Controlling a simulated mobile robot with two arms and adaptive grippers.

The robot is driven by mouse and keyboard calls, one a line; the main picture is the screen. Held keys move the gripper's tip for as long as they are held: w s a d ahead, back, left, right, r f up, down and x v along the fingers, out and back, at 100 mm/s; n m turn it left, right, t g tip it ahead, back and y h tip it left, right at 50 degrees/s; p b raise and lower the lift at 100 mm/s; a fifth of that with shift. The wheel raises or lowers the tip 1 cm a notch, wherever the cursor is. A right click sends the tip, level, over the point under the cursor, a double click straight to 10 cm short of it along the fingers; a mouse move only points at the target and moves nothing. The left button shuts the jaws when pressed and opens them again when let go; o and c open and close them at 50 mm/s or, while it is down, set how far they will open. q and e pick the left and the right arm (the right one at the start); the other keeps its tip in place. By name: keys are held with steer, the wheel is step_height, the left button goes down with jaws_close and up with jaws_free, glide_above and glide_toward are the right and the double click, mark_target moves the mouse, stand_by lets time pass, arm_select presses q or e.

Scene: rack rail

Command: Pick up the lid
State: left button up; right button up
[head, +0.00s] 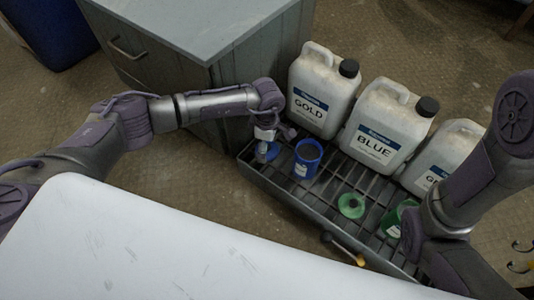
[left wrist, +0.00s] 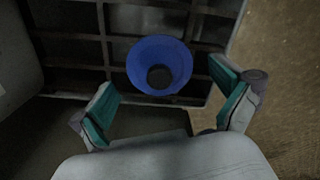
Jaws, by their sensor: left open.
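A round blue lid (left wrist: 147,60) with a dark knob in its middle lies on the rack in the left wrist view. I cannot see contact. A green lid (head: 350,206) with a dark knob lies further right. My right arm shows at the right, but I cannot make out its gripper.
A green can (head: 391,224) is partly behind my right arm. Large white jugs (head: 322,92) line the back of the slatted rack (head: 285,196). A grey cabinet (head: 200,30) stands behind.

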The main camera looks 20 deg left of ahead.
arm_select(q)
steer(key=shift+f, duration=0.45)
steer(key=shift+r, duration=0.1)
steer(key=shift+c, duration=0.2)
steer(key=c, duration=1.3)
steer(key=shift+s, duration=0.1)
jaws_close()
